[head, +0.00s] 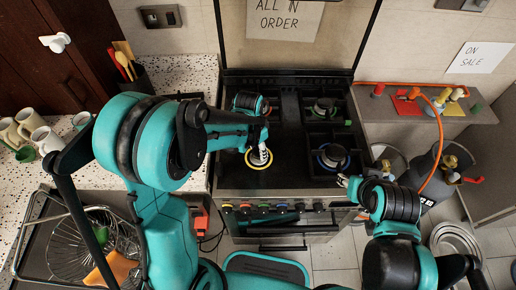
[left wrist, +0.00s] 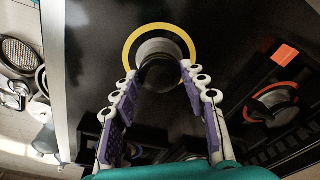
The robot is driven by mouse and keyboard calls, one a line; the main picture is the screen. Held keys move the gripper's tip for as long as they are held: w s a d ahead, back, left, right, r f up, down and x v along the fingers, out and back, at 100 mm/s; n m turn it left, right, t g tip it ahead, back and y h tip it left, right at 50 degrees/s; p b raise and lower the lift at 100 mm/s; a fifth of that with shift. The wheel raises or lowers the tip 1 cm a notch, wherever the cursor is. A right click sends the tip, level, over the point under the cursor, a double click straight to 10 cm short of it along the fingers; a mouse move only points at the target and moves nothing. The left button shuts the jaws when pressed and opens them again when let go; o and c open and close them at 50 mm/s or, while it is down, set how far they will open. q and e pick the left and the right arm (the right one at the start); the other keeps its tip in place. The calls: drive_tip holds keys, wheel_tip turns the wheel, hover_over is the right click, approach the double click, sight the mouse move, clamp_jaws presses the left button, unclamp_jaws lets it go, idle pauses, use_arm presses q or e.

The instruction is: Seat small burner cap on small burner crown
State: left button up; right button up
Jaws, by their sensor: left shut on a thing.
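My left gripper (head: 260,150) is over the front-left burner of the black cooktop, pointing down. In the left wrist view its two fingers (left wrist: 158,88) are shut on a dark round cap (left wrist: 160,73). The cap is in front of a pale grey burner crown (left wrist: 157,48) inside a yellow ring (left wrist: 133,42); the ring also shows in the head view (head: 250,164). The cap covers part of the crown, and I cannot tell whether they touch. My right gripper (head: 346,182) is near the cooktop's front-right edge, too small to read.
A blue-ringed burner (head: 332,157) is at front right and a green-ringed one (head: 323,107) behind it, both with grates. In the left wrist view an orange-ringed burner (left wrist: 273,102) is at right. A gas cylinder (head: 425,172) stands right of the stove. Knobs (head: 275,207) line the front.

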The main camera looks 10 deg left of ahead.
sight(254, 154)
use_arm(q)
drive_tip(key=shift+f, duration=0.3)
drive_tip(key=shift+r, duration=0.1)
idle(0.3)
drive_tip(key=o, duration=1.9)
drive_tip(key=r, duration=0.8)
drive_tip(key=s+a+r, duration=0.1)
drive_tip(key=r, duration=0.3)
drive_tip(key=shift+s, duration=0.1)
